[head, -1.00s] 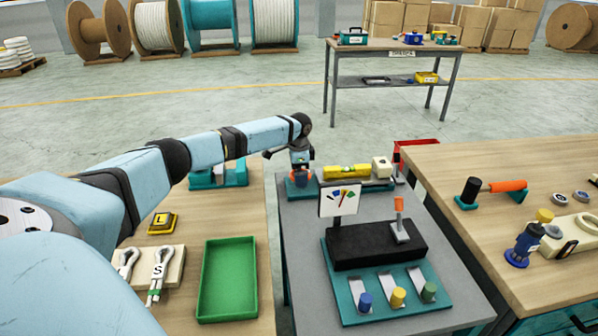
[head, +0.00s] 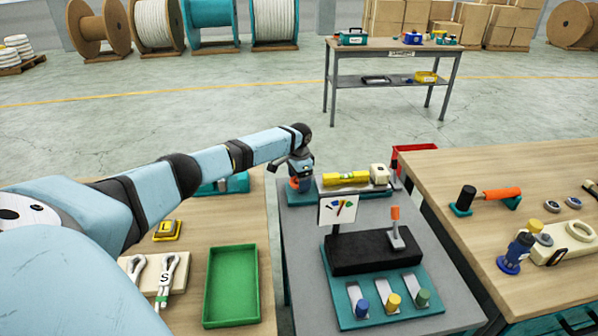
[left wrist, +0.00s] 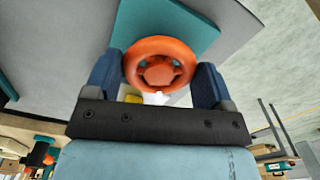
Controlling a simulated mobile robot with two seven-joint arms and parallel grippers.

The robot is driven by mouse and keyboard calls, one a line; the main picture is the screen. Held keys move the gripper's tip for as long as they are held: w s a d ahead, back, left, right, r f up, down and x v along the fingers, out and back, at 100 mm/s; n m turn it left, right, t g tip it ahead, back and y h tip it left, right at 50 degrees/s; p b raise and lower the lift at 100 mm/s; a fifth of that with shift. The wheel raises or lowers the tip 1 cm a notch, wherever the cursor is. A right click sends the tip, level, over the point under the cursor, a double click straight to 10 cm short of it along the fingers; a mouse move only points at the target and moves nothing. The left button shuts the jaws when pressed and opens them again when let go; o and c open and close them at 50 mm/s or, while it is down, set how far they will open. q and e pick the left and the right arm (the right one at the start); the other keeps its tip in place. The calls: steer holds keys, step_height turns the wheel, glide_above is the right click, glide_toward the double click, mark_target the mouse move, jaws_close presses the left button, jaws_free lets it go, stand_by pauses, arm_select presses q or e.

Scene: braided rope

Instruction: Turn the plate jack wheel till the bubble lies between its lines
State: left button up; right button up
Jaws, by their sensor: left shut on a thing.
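The plate jack wheel is an orange handwheel (head: 294,184) at the back left of the grey table; it shows large in the left wrist view (left wrist: 159,64). My left gripper (head: 298,180) reaches down over it, and its two blue fingers (left wrist: 160,85) are shut on the wheel's rim from both sides. The yellow level (head: 346,178) lies on the plate just right of the wheel. Its bubble and lines are too small to read. My right gripper is not in view.
A black block with an orange-tipped lever (head: 396,228) and a small sign (head: 338,209) stand in front of the level. A green tray (head: 231,285) lies on the left table. A wooden table (head: 520,180) with tools stands at right.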

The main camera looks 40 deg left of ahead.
arm_select(q)
steer(key=n+p, duration=0.3)
steer(key=n, duration=0.1)
steer(key=shift+d+r+p, duration=0.1)
steer(key=shift+r+p, duration=0.05)
steer(key=shift+p, duration=0.25)
steer(key=shift+n+p, duration=0.55)
steer(key=shift+n, duration=0.55)
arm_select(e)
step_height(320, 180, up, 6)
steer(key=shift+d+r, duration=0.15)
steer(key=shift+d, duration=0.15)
arm_select(q)
steer(key=o, duration=0.9)
step_height(320, 180, up, 14)
steer(key=shift+f, duration=0.2)
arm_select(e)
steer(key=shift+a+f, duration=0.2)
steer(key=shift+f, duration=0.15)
